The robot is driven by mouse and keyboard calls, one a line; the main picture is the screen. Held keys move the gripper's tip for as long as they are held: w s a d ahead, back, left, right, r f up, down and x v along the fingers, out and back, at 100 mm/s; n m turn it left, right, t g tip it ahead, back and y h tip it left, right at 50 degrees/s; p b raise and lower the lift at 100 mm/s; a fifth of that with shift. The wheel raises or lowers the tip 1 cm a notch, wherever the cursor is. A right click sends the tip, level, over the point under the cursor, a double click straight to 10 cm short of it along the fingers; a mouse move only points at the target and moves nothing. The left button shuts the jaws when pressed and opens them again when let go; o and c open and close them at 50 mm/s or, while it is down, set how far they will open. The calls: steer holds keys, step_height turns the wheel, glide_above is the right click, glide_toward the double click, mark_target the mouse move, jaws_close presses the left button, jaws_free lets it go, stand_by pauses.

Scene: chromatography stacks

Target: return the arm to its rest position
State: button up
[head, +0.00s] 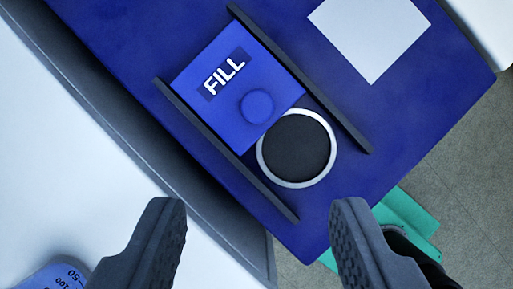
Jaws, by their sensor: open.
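My gripper (258,240) shows at the bottom of the head view, its two dark grey ridged fingers wide apart. Nothing is between the fingertips. Beyond them is a blue surface with a sliding blue cover (215,105) labelled FILL, which has a round blue knob (257,106). The cover sits between two dark rails. Next to it is a round dark opening (296,148) with a white rim, overlapped a little by the cover's corner. The fingers appear apart from all of these. The rest of my arm is not in view.
A pale square (369,38) lies on the blue surface (420,95) at the upper right. A dark grey edge (120,120) and a white surface (60,170) run along the left. A graduated blue item (55,277) is at the lower left. A green piece (408,213) and grey floor (470,190) show at right.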

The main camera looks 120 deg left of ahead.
step_height(320, 180, up, 14)
steer(key=s+n+t, duration=0.1)
steer(key=n+t, duration=0.1)
steer(key=t, duration=0.1)
steer(key=s+a+r+n+t+y, duration=0.1)
steer(key=s+r+n+t, duration=0.1)
steer(key=s+r, duration=0.4)
steer(key=s+a+r+n+t+y, duration=0.1)
steer(key=s+r+n+t, duration=0.2)
steer(key=r, duration=1)
steer(key=s+a+r+n+t+y, duration=0.1)
steer(key=s+r+n+t, duration=0.2)
steer(key=s+r, duration=0.5)
step_height(320, 180, up, 3)
steer(key=shift+s+f+t+y, duration=0.2)
steer(key=shift+s+t+y, duration=0.15)
steer(key=shift+t, duration=0.45)
steer(key=shift+a, duration=0.1)
